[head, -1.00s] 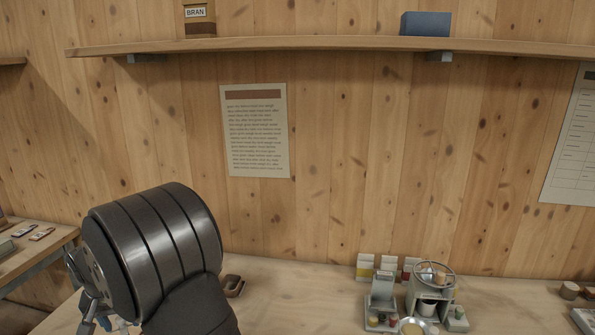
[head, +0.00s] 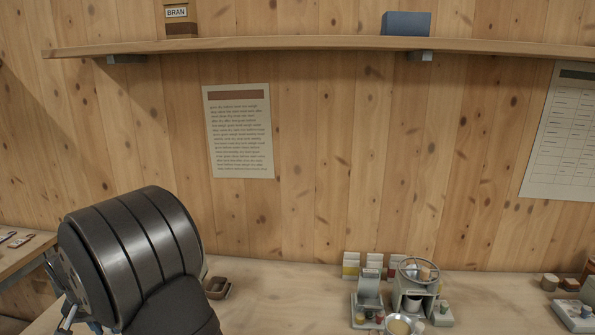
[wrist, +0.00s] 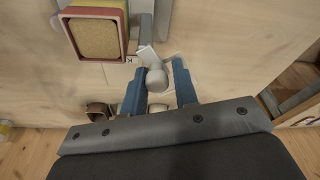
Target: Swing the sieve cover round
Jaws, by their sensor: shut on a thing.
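In the wrist view my gripper (wrist: 158,88) has its two blue fingers on either side of a grey rounded knob (wrist: 157,79) and is shut on it. The knob sits at the end of a short grey bar (wrist: 147,30) that runs up towards a grey plate. A red-rimmed box with a tan, grainy face (wrist: 95,38) lies just left of the bar. I cannot tell for sure which of these parts is the sieve cover. In the head view my arm hides this spot.
In the head view a small machine with a round ring on top (head: 418,270) stands on the bench with a pale bowl (head: 399,326) before it. Several small packets (head: 372,262) stand behind. A brown tray (head: 217,287) lies beside my arm. The bench between is clear.

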